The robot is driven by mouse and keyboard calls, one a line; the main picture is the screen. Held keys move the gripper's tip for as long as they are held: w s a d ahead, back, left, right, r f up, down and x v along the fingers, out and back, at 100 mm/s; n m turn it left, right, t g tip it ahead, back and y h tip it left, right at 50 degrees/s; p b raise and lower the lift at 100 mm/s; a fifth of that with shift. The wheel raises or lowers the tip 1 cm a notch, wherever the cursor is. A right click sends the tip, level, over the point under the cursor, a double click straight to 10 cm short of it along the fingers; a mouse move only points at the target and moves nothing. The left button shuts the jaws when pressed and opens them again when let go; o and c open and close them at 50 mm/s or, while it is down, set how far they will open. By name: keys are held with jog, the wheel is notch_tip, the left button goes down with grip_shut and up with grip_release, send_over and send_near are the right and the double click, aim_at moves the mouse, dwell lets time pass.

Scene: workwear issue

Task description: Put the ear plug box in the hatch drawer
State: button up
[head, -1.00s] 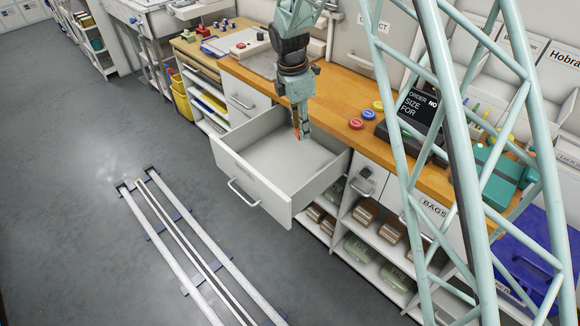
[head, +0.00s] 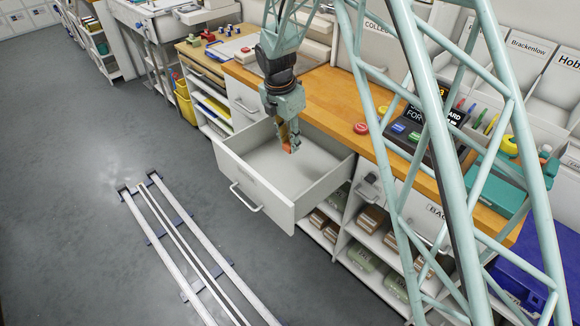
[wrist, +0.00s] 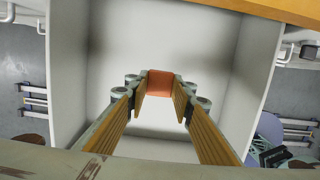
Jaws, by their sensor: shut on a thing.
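The hatch drawer (head: 262,196) is pulled open below the wooden counter, and its inside looks empty. My gripper (head: 290,145) is over the drawer, pointing down. In the wrist view my gripper (wrist: 159,95) is shut on a small orange-red box (wrist: 160,84), held between the fingertips. The box also shows as a small orange patch (head: 287,148) at the fingertips in the head view. I take it for the ear plug box; no label is readable. Behind it in the wrist view is the pale drawer floor (wrist: 160,140). I cannot tell how far the box is above the floor.
The wooden counter (head: 335,110) runs along the back of the drawer, with a red disc (head: 361,128) and a dark sign stand on it. Open shelves with brown boxes (head: 372,218) lie to the right. Floor rails (head: 180,235) run in front.

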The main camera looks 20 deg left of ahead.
jog(key=b, duration=0.1)
send_over(291, 168)
jog(key=shift+s+a+f, duration=0.1)
jog(key=shift+s+f, duration=0.05)
jog(key=shift+f, duration=1.35)
jog(key=shift+s+a+f, duration=0.1)
jog(key=shift+s+f, duration=0.05)
jog(key=shift+f, duration=1.35)
jog(key=shift+f+b, duration=0.7)
jog(key=shift+f, duration=1.2)
jog(key=shift+f, duration=0.1)
jog(key=o, duration=0.7)
jog(key=shift+c, duration=0.2)
jog(key=r+p, duration=0.1)
jog(key=r, duration=0.3)
jog(key=s+r+p, duration=0.1)
jog(key=r, duration=0.3)
jog(key=r+p, duration=0.1)
jog(key=r, duration=0.3)
jog(key=shift+s+a, duration=0.3)
jog(key=shift+a, duration=0.1)
